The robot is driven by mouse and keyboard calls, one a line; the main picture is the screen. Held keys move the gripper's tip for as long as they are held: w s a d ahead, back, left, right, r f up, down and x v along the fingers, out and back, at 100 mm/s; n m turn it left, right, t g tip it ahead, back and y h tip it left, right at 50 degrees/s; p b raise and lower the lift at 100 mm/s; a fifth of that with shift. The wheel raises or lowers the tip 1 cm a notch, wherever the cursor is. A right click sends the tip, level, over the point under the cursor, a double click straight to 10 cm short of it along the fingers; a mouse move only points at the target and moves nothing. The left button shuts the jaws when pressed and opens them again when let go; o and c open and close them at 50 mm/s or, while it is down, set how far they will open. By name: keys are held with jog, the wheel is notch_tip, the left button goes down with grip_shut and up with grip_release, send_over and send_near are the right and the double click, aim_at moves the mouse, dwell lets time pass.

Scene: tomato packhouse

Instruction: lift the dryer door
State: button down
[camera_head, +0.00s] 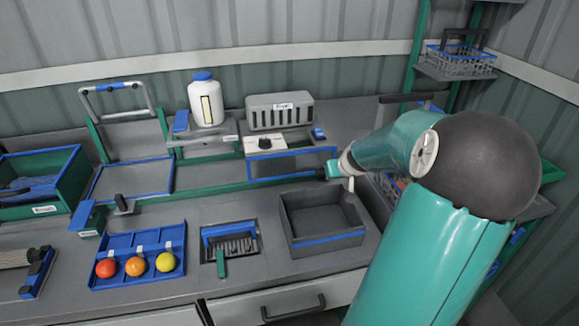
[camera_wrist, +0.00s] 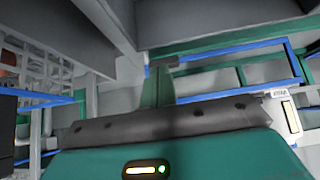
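The dryer (camera_head: 280,111) is a grey box with dark vertical slots and a white label, at the back of the bench. A blue-edged panel (camera_head: 291,153) stands below and in front of it; I cannot tell for sure whether this is its door. My gripper (camera_head: 333,171) is at the right end of this panel, and contact cannot be made out. In the wrist view my gripper (camera_wrist: 157,88) shows a teal finger pointing towards a blue-edged frame (camera_wrist: 225,49). Whether the fingers are apart is not clear.
A grey bin (camera_head: 321,240) with a blue front strip stands just in front of my gripper. A white bottle (camera_head: 206,100) stands left of the dryer. A blue tray (camera_head: 140,241) holds several coloured balls. A wire basket (camera_head: 461,60) sits on the right shelf.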

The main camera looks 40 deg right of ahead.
jog(key=shift+a+r, duration=0.1)
jog(key=shift+r, duration=0.3)
jog(key=shift+w+r, duration=0.1)
jog(key=shift+r, duration=1.7)
jog(key=shift+s+a, duration=0.5)
jog(key=shift+s, duration=0.35)
jog(key=shift+s+a, duration=0.45)
jog(key=shift+s, duration=0.45)
jog(key=shift+s+a, duration=0.5)
jog(key=shift+s, duration=0.35)
